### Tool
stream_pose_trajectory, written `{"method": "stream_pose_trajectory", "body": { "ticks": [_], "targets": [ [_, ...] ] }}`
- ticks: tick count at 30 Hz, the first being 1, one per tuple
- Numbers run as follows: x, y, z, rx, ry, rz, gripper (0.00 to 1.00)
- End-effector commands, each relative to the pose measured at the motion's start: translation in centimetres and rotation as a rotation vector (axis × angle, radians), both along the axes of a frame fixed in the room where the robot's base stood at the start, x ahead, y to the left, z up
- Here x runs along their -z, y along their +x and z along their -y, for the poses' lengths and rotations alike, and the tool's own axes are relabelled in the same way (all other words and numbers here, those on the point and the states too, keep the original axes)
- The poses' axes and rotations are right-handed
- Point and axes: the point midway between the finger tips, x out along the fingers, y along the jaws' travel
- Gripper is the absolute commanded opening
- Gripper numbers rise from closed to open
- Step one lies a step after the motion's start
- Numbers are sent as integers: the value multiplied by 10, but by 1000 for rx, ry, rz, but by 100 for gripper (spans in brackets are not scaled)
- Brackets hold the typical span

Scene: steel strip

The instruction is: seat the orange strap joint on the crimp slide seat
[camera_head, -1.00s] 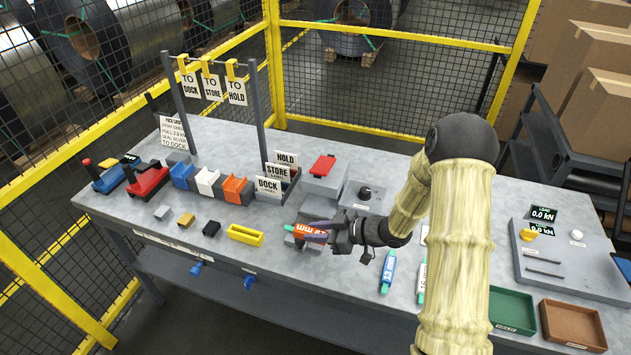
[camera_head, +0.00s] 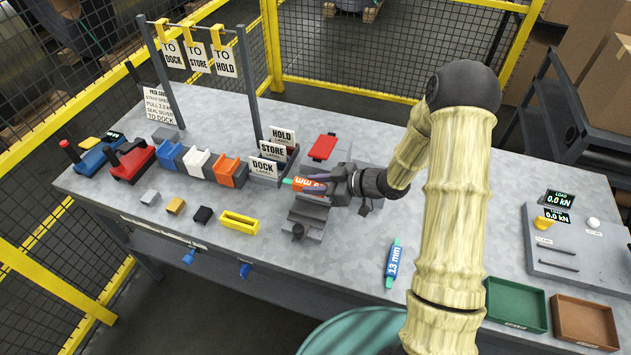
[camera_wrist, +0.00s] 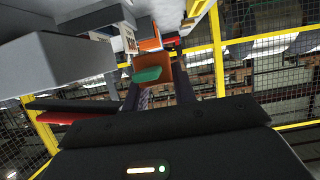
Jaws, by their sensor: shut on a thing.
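The orange strap joint (camera_head: 307,185), with a printed label and a teal end, is between the fingers of my gripper (camera_head: 318,184). My gripper is shut on it and comes in from the right. In the wrist view the joint's orange body (camera_wrist: 146,63) and green end (camera_wrist: 147,76) show between the fingers. In the head view a grey stepped fixture (camera_head: 308,214) with a dark knob lies just below and in front of the joint. It looks like the crimp slide seat, but I cannot tell for sure. The joint appears above it; contact is unclear.
A red-topped block (camera_head: 322,147) stands behind my gripper. Label stands, including DOCK (camera_head: 264,168), are close on its left. A yellow tray (camera_head: 239,222) and a blue 13 mm strap (camera_head: 393,263) lie near the front. Green (camera_head: 516,305) and brown (camera_head: 585,322) trays are at right.

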Motion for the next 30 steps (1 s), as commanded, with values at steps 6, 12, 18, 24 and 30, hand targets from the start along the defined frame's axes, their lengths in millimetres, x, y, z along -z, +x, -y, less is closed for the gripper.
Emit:
{"method": "stream_pose_trajectory", "body": {
  "ticks": [6,12,18,24,30],
  "targets": [
    [1,0,1,0,-1,0,3],
    [16,0,1,0,-1,0,3],
    [33,0,1,0,-1,1,3],
    [49,0,1,0,-1,0,3],
    [59,0,1,1,-1,1,3]
  ]
}}
